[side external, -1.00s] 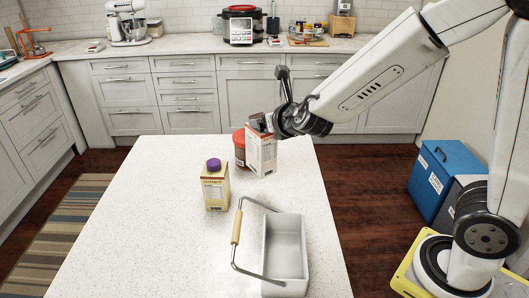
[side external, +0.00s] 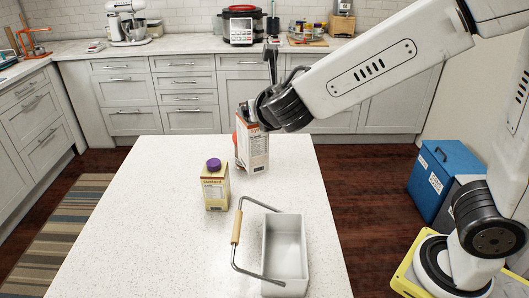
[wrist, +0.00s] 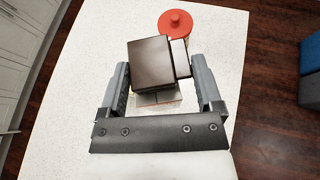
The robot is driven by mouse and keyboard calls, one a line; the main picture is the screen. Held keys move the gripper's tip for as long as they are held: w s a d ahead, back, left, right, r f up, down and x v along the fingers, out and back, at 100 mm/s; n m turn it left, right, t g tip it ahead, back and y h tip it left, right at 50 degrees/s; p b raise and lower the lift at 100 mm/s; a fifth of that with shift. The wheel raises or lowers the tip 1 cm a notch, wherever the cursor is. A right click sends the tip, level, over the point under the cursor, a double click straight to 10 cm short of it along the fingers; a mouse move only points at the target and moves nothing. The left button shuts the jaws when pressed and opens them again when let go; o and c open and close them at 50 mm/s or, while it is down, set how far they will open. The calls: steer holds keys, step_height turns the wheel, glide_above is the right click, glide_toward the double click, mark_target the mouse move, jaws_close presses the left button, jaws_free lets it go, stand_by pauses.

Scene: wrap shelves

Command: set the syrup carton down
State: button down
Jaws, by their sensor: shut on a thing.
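My gripper (side external: 252,114) is shut on a white and orange carton (side external: 255,153), taken as the syrup carton. The carton is upright, over the far part of the white table. I cannot tell whether its base touches the tabletop. In the wrist view, the carton's dark brown top (wrist: 150,66) lies between the two fingers (wrist: 160,78). A red-lidded tub stands just behind the carton; its lid shows in the wrist view (wrist: 176,22), and the side view shows only a sliver of it.
A cream carton with a purple cap (side external: 215,187) stands on the table (side external: 130,210), left of and nearer than the held carton. A grey basket (side external: 285,280) with a wooden-grip handle is at the near right. The table's left side is clear.

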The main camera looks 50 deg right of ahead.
steer(key=s+a+m+g+h, duration=0.2)
steer(key=s+a, duration=0.2)
steer(key=s, duration=0.4)
steer(key=s+a+m+g+h, duration=0.1)
steer(key=s+a+m+h, duration=0.2)
steer(key=s, duration=0.6)
step_height(320, 180, down, 6)
steer(key=a, duration=0.1)
steer(key=shift+w+a+y, duration=0.2)
steer(key=shift+w+y, duration=0.1)
steer(key=shift+y, duration=0.1)
step_height(320, 180, down, 7)
steer(key=shift+r, duration=0.2)
stand_by(0.4)
steer(key=shift+f, duration=0.6)
stand_by(0.7)
jaws_free()
steer(key=shift+s+a, duration=0.1)
